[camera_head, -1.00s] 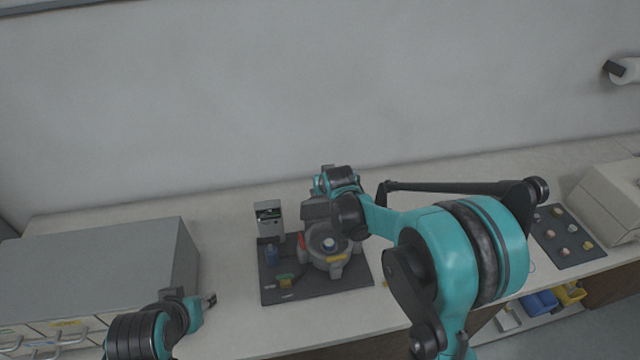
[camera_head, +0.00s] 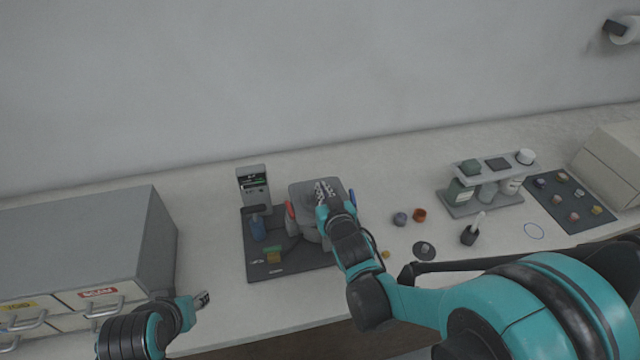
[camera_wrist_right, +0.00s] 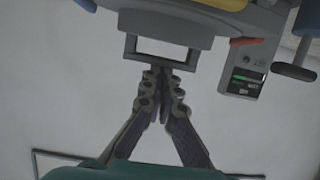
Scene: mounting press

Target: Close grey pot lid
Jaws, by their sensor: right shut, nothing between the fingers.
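The grey pot (camera_head: 311,234) stands on a dark mat (camera_head: 290,265), partly hidden by my right arm. Its grey squarish lid (camera_head: 302,191) lies over the top of the pot; whether it sits fully down I cannot tell. My right gripper (camera_head: 324,188) is over the lid.
A grey drawer cabinet (camera_head: 80,235) is at left. A bottle rack (camera_head: 487,185) and a sample tray (camera_head: 568,200) are at right.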

